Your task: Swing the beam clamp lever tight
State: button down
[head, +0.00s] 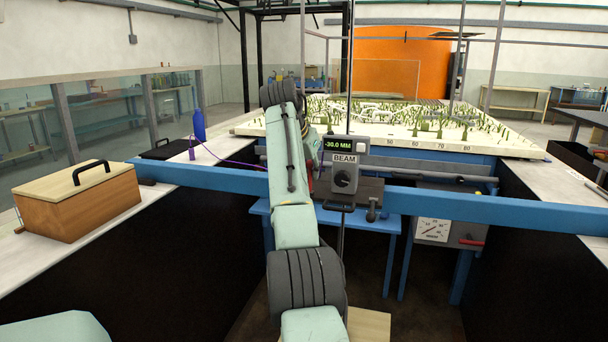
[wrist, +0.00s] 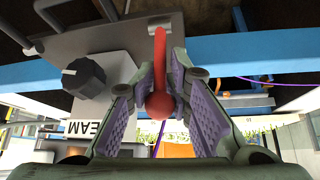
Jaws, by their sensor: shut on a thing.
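The red clamp lever (wrist: 160,42) with a round ball end shows in the middle of the wrist view. My gripper (wrist: 161,82) is shut on it, with a purple-padded finger on each side. The lever runs from the ball between the fingers towards the grey beam carriage (wrist: 130,40). In the head view my arm hides most of the gripper and lever. The carriage there has a box labelled BEAM (head: 345,160), a dark knob and a display reading -30.0 MM. It sits on the blue beam (head: 480,205).
The blue beam crosses the channel between two side benches. A wooden box (head: 75,205), a blue bottle (head: 199,125) and a black case (head: 170,149) stand on the left bench. A model bed (head: 400,135) lies behind the beam. A gauge box (head: 432,231) hangs below right.

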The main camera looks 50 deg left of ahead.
jog(key=shift+w+a+r, duration=0.1)
jog(key=shift+a+r, duration=0.05)
jog(key=shift+r, duration=0.05)
dwell(0.4)
jog(key=c, duration=1.7)
grip_release()
jog(key=shift+f, duration=0.1)
jog(key=v, duration=1.2)
